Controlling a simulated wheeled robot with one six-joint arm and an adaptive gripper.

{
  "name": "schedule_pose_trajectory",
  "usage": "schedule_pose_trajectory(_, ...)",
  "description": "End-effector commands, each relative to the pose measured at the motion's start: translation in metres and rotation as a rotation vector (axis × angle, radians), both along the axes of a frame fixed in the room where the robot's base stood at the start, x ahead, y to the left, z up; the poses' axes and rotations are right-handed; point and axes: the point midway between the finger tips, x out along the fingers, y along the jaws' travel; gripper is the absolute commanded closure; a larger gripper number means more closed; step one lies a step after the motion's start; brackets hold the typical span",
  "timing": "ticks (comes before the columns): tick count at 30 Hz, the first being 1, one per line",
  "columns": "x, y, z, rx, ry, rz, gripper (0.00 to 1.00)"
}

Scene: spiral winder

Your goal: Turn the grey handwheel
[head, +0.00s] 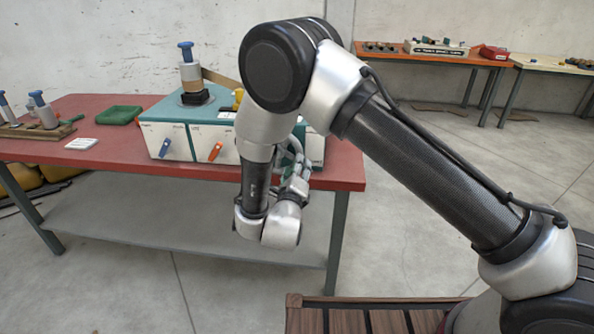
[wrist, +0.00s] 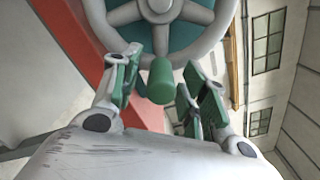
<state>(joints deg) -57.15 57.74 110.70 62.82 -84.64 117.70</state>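The grey handwheel (wrist: 162,14) fills the top of the wrist view, its rim and spokes in front of a teal face. A green cylindrical handle (wrist: 161,80) stands out from the rim towards the camera. My gripper (wrist: 163,72) is open, with one finger on each side of the handle and gaps visible on both sides. In the head view my gripper (head: 295,178) is at the right end of the teal and white winder (head: 220,126). My arm hides most of the wheel there.
The winder stands on a red table (head: 110,150), whose edge is close to my gripper. Blue-handled tools (head: 40,108) and a green tray (head: 119,115) lie to the left. A blue-topped post (head: 188,68) rises from the winder. Other tables stand at the back right.

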Motion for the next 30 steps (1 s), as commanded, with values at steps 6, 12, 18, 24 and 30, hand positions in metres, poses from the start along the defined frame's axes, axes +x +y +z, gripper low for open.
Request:
schedule_pose_trajectory(6,-0.009,0.002,0.000,-0.001,0.000,0.001,0.56)
schedule_pose_trajectory(12,-0.044,0.006,0.000,-0.001,0.001,0.004,0.56)
schedule_pose_trajectory(18,-0.070,0.007,0.000,0.000,0.001,0.002,0.56)
schedule_pose_trajectory(24,-0.075,0.007,0.000,0.000,0.000,0.000,0.56)
schedule_pose_trajectory(30,-0.077,0.009,0.000,0.000,0.000,0.005,0.56)
